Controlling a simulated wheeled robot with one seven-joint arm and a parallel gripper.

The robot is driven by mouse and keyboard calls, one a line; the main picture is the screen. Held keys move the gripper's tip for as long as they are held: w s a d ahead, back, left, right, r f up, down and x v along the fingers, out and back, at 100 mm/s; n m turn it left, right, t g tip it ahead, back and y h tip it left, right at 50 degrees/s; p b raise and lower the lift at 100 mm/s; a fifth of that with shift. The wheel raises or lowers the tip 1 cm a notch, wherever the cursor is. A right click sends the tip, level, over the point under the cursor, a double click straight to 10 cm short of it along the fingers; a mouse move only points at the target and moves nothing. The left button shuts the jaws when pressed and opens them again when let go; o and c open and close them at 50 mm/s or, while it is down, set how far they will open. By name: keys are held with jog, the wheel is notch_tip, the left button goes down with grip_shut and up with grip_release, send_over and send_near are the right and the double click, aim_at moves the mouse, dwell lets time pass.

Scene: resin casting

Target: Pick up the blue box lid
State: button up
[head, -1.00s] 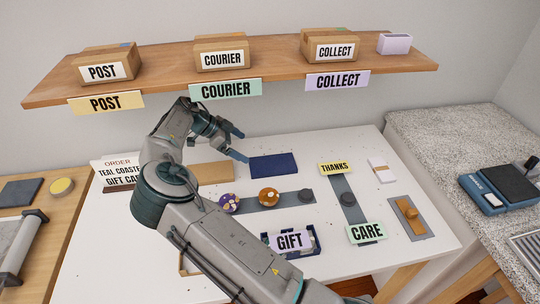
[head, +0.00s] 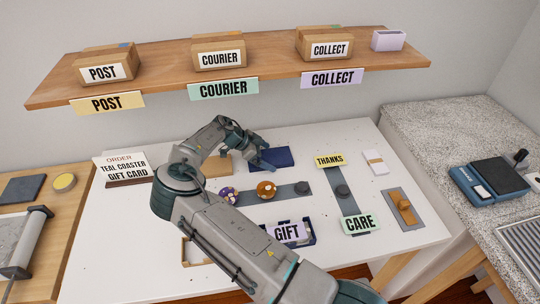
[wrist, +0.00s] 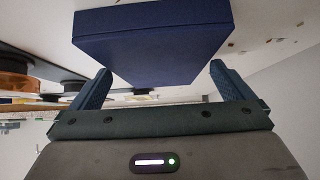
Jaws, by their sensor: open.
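The blue box lid (head: 284,158) is a flat dark blue slab lying on the white table, near its back edge. It also fills the upper middle of the wrist view (wrist: 150,45), with its near edge facing my gripper. My gripper (head: 262,160) is at the lid's left part in the head view. In the wrist view the open fingers (wrist: 160,88) stand to either side of the lid's near corner region, with nothing held. I cannot tell whether a finger touches the lid. My gripper hides the lid's left end in the head view.
A tan box lid (head: 216,166) lies left of the blue one, partly behind my arm. A grey strip with coasters (head: 266,190) lies in front. The THANKS sign (head: 330,160) stands to the right, and the GIFT box (head: 306,232) sits nearer. A wooden shelf (head: 150,85) hangs above.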

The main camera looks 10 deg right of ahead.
jog(key=shift+d+f, duration=0.15)
jog(key=c, duration=0.9)
